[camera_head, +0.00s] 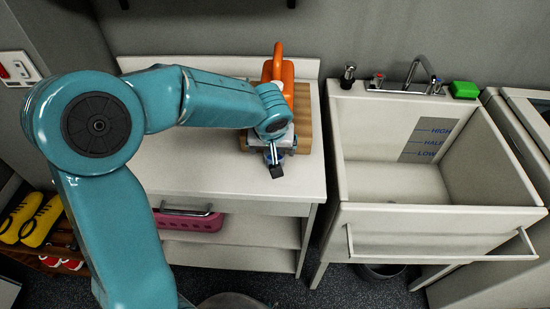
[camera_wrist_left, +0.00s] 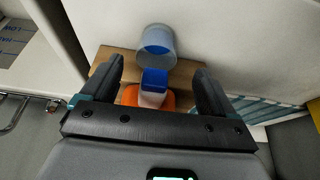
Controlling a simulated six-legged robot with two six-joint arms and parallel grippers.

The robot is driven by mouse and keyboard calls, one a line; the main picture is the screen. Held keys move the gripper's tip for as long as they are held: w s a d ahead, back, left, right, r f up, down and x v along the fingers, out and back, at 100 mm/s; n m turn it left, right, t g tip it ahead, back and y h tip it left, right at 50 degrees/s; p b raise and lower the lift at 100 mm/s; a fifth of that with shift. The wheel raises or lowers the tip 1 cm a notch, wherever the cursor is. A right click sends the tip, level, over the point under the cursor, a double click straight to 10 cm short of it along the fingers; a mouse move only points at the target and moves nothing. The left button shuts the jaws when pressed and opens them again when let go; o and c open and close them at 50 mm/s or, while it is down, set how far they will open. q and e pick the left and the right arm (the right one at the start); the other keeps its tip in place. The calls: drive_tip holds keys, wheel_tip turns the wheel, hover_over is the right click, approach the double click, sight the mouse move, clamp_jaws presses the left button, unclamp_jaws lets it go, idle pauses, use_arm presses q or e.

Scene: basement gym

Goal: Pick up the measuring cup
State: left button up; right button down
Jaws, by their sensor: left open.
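A translucent cup with a blue inside, which looks like the measuring cup (camera_wrist_left: 157,44), shows in the left wrist view just beyond my fingertips, at the edge of a wooden board (camera_wrist_left: 186,70). In the head view it is mostly hidden behind my gripper. My left gripper (camera_head: 275,162) is over the front of the board (camera_head: 303,118). In the left wrist view the gripper (camera_wrist_left: 159,72) is open, with nothing gripped between its fingers. An orange container (camera_head: 279,65) with a handle stands behind the gripper. My right gripper is not in view.
The white counter (camera_head: 225,178) has bare room left of the board. A deep white sink (camera_head: 390,185) with a tap (camera_head: 419,72) and a green block (camera_head: 464,90) is to the right. A pink basket (camera_head: 190,222) sits on the shelf below. A wall is behind.

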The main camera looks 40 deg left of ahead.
use_arm(q)
drive_tip(key=x, duration=0.2)
drive_tip(key=p+x, duration=0.1)
drive_tip(key=x, duration=0.2)
drive_tip(key=shift+w, duration=0.4)
drive_tip(key=shift+r, duration=0.1)
drive_tip(key=shift+s, duration=0.1)
drive_tip(key=c, duration=1)
drive_tip(key=shift+c, duration=0.6)
